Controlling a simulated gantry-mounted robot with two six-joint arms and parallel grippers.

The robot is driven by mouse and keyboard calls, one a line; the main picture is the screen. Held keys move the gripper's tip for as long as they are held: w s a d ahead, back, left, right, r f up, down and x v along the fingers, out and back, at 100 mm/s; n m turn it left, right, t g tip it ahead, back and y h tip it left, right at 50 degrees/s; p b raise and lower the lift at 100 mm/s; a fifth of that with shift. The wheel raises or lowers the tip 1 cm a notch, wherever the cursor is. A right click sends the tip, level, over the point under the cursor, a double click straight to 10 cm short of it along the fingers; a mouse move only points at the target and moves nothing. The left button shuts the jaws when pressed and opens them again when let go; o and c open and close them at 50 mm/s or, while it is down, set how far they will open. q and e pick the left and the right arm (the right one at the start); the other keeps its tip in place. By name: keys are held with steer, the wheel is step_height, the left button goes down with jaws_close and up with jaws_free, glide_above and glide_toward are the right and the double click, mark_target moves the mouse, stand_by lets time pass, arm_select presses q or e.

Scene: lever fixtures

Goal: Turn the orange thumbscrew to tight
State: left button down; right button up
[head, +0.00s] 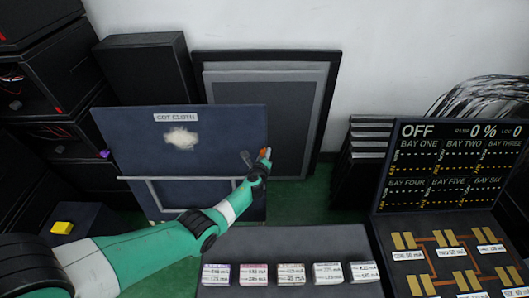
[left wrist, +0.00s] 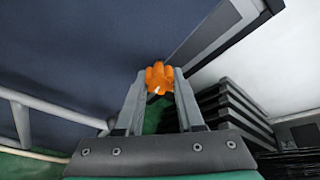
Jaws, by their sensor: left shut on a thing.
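The orange thumbscrew (left wrist: 158,76) has a lobed head with a small white mark near its lower edge, in the left wrist view. It sits at the right edge of the dark blue panel labelled "COT CLOTH" (head: 225,122), and a bit of the thumbscrew shows in the head view (head: 263,153). My left gripper (left wrist: 160,85) is shut on the thumbscrew, with one finger on each side of its head. In the head view my left gripper (head: 264,160) hides most of it. My right gripper is not in view.
A grey rail (head: 195,181) crosses the panel's lower part. Dark framed panels (head: 317,100) lean on the wall behind. A display board reading "OFF" (head: 450,165) stands at right. Labelled blocks (head: 291,273) line the front grey surface. A yellow block (head: 62,228) is at left.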

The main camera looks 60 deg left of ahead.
arm_select(q)
steer(key=shift+m+g, duration=0.3)
steer(key=shift+m, duration=0.7)
steer(key=c, duration=0.5)
jaws_free()
steer(key=shift+p, duration=0.3)
